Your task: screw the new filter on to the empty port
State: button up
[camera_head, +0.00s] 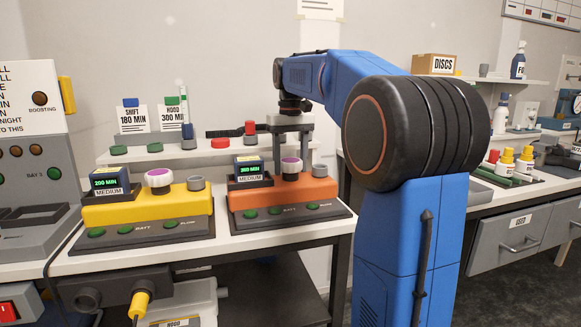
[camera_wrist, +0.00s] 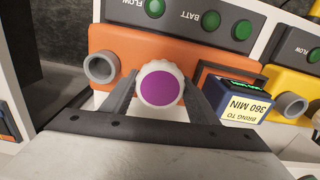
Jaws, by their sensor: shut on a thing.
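The new filter, a white knurled cap with a purple top, is between the fingers of my gripper (camera_head: 291,150) in the head view. The filter (camera_wrist: 160,88) shows face-on in the wrist view, with a finger of my gripper (camera_wrist: 160,82) at each side. My gripper is shut on it. It is at the middle of the orange pump (camera_head: 284,196), where the port lies hidden beneath it. I cannot tell whether the filter is seated or just above the port. The orange pump (camera_wrist: 117,45) also shows in the wrist view.
A yellow pump (camera_head: 150,212) with its own purple-topped filter (camera_head: 159,179) stands to the left. On the orange pump, a grey outlet (camera_head: 320,165) and a blue display box (camera_head: 249,168) flank the filter closely. A raised shelf (camera_head: 128,156) with small items is behind.

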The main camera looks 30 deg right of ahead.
jog(key=m, duration=0.4)
jog(key=shift+m, duration=0.3)
jog(key=o, duration=1.2)
